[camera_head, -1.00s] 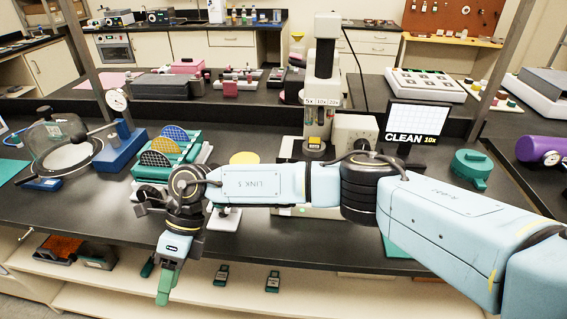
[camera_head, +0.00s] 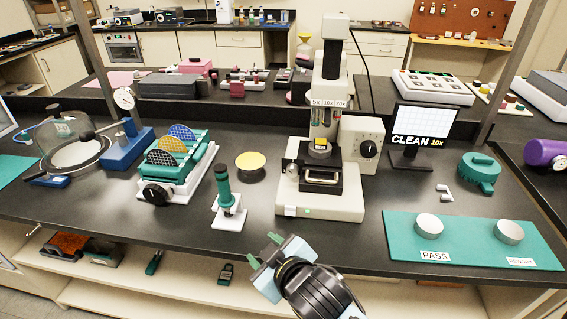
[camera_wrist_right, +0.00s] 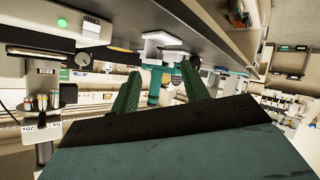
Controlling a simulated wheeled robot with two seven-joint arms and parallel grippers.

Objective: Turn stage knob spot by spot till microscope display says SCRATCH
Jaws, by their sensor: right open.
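The microscope (camera_head: 328,110) stands on the bench with a dark stage (camera_head: 322,178) on its pale base. Another dark knob (camera_head: 368,148) is on the pale box at the microscope's right. The microscope display (camera_head: 421,128) reads CLEAN 10x. My right gripper (camera_head: 264,250) is in front of the bench's front edge, below and left of the microscope, touching nothing visible. In the right wrist view its two green fingers (camera_wrist_right: 160,90) are apart and empty. My left gripper is not in view.
A green-and-white stand (camera_head: 226,200) is left of the microscope, beside a yellow disc (camera_head: 250,161). A rack of coloured discs (camera_head: 183,172) is farther left. A green mat (camera_head: 470,242) with PASS and a second label holds two silver pucks. Bench front before the microscope is clear.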

